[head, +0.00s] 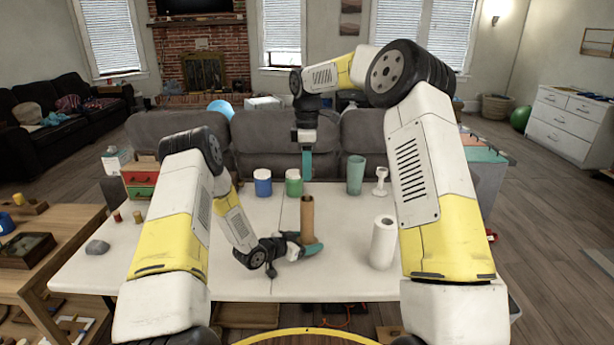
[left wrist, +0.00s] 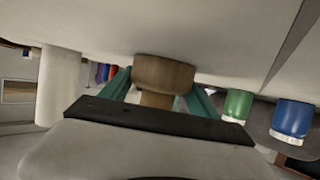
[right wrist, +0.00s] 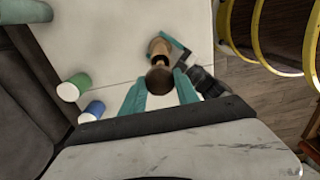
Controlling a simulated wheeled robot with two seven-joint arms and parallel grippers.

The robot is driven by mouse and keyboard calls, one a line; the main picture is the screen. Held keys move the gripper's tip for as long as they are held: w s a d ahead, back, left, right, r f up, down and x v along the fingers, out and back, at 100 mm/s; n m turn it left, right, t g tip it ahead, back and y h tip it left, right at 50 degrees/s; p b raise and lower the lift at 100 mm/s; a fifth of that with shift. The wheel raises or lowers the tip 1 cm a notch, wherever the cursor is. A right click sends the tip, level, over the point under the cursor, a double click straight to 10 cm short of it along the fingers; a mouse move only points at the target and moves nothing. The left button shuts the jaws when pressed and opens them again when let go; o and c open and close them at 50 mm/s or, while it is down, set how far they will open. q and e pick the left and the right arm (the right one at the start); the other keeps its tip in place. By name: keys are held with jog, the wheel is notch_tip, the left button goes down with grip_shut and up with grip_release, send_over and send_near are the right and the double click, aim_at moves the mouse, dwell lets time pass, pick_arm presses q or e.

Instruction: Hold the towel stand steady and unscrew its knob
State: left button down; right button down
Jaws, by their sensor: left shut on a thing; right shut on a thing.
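The wooden towel stand (head: 308,222) stands upright on the white table. My left gripper (head: 300,250) is low beside it, its teal fingers around the post. In the left wrist view the stand's round base (left wrist: 165,72) shows just beyond the fingers. My right gripper (head: 307,178) points down from above the post, its fingertips a little above the post's top. In the right wrist view a dark brown round knob (right wrist: 159,82) sits between its fingertips. The knob is hidden in the head view. The post (right wrist: 158,48) shows beyond it; whether they touch is unclear.
A white paper roll (head: 383,242) stands right of the stand. A grey stone (head: 97,247) lies left. The table's front is clear.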

pick_arm(q)
jog(key=shift+c, duration=0.6)
grip_release()
jog(key=shift+a, duration=0.1)
